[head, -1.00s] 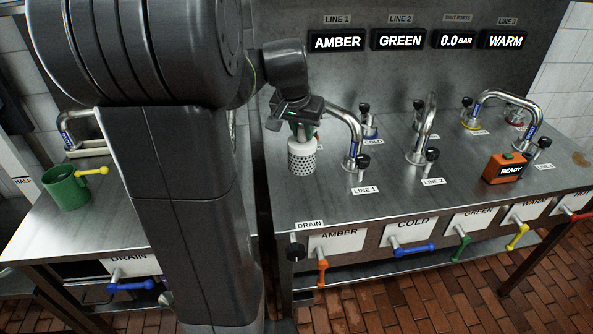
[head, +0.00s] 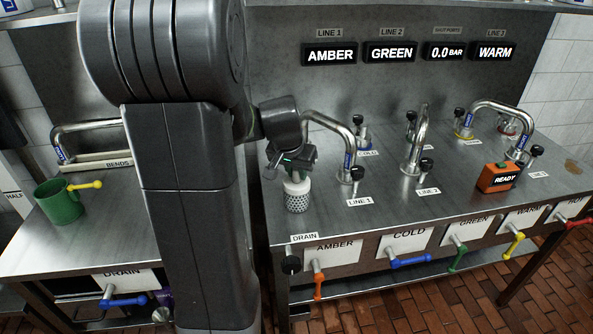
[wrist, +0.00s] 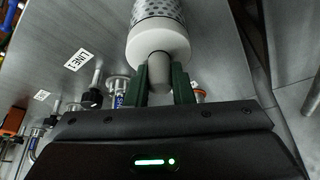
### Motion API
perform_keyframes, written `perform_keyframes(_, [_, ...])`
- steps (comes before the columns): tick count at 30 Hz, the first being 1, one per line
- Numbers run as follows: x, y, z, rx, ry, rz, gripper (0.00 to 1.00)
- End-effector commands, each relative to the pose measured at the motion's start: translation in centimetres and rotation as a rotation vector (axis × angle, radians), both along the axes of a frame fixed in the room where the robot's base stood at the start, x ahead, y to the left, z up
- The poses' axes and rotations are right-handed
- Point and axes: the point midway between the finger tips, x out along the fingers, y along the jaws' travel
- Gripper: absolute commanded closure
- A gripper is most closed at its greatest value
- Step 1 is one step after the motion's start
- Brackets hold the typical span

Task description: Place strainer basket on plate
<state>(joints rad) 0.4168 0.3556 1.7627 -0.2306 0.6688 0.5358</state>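The strainer basket (head: 297,196) is a white-topped cylinder with a perforated metal lower part. It is upright over the front left of the main steel bench, behind the DRAIN label. In the wrist view the basket (wrist: 158,30) shows at the top, with its grey knob (wrist: 160,74) between my two green fingers. My gripper (head: 297,180) is shut on this knob; it also fills the lower wrist view (wrist: 162,88). I cannot tell whether the basket's bottom touches the bench. I cannot make out a separate plate; my arm hides part of the scene.
The LINE 1 spout (head: 335,128) and its black knob (head: 357,174) stand close to the right of the basket. An orange READY box (head: 498,178) is farther right. A green mug (head: 60,203) stands on the left bench. Coloured valve handles line the bench front.

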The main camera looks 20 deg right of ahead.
Motion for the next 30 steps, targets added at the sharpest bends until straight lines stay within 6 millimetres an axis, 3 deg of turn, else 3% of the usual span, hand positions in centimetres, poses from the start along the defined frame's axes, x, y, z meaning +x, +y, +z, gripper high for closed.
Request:
perform_keyframes(1, [0.0, 0.0, 0.0, 0.0, 0.0, 0.0, 0.71])
perform_keyframes(3, [0.0, 0.0, 0.0, 0.0, 0.0, 0.0, 0.57])
perform_keyframes(16, [-0.1, 0.1, 0.8, -0.001, -0.002, 0.0, 0.57])
perform_keyframes(30, [-2.5, 2.6, 9.2, -0.002, -0.004, 0.001, 0.57])
